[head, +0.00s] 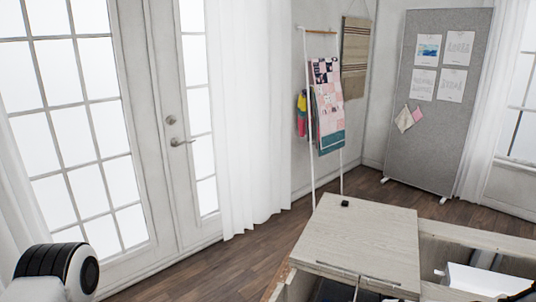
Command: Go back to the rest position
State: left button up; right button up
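Neither of my grippers shows in the head view. A rounded white and black joint, part of my own arm, fills the lower left corner. The sewing cabinet (365,230) stands at the lower right. Its pale wooden top panel lies flat, and a small black object (345,204) sits on it near the far edge. To the right of the panel the cabinet is open. A white object (478,279) lies in the opening, cut off by the frame, so I cannot tell what it is.
Glazed white doors (150,110) and a white curtain (248,120) are on the left. A rack with a patchwork quilt (328,100) stands behind the cabinet. A grey pinboard (440,140) stands at the back right. Wooden floor (220,268) is clear between doors and cabinet.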

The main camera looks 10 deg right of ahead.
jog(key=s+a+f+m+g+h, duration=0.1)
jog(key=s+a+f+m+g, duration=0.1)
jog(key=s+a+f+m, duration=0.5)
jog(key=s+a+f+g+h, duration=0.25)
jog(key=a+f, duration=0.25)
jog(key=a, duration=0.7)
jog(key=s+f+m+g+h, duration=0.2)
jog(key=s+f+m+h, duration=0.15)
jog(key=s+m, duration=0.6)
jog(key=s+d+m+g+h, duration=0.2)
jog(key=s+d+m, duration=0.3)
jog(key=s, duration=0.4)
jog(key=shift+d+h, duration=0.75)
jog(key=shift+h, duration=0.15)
